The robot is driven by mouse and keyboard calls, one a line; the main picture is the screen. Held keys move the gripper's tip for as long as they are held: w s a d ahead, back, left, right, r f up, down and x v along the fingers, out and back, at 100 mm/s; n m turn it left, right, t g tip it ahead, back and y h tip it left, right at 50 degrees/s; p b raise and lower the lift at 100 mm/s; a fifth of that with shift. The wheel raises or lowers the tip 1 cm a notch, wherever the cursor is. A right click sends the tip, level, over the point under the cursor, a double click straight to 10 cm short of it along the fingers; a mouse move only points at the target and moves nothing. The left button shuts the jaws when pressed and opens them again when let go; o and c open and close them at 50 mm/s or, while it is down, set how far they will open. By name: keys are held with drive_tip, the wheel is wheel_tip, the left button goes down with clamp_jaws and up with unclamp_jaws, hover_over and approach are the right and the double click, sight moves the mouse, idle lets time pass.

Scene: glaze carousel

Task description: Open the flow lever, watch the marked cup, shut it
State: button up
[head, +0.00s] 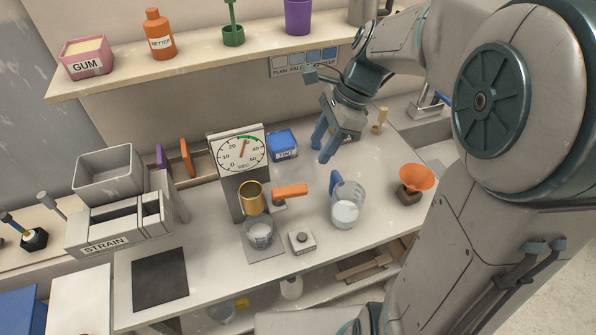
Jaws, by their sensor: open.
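The orange flow lever (290,191) sticks out to the right on a grey mount beside the brass cup (250,197). The brass cup is fixed to a grey stand with a round dial (238,151) marked SEC, which has a green band and an orange needle. A clear cup (260,236) with pale contents stands under the brass cup; its markings are too small to read. My gripper (324,147) has blue fingers and is open and empty. It hangs above the bench, behind and to the right of the lever, apart from it.
A clear jug (346,210) of pale liquid stands right of the lever. A small button box (302,241) sits in front. The blue TINT box (283,144) is near my gripper; an orange funnel (415,178) stands at right. A shelf (200,57) overhangs the back.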

sight(297, 188)
drive_tip(key=x, duration=1.3)
drive_tip(key=shift+f, duration=0.15)
clamp_jaws()
drive_tip(key=shift+d+p, duration=0.1)
drive_tip(key=shift+p, duration=0.2)
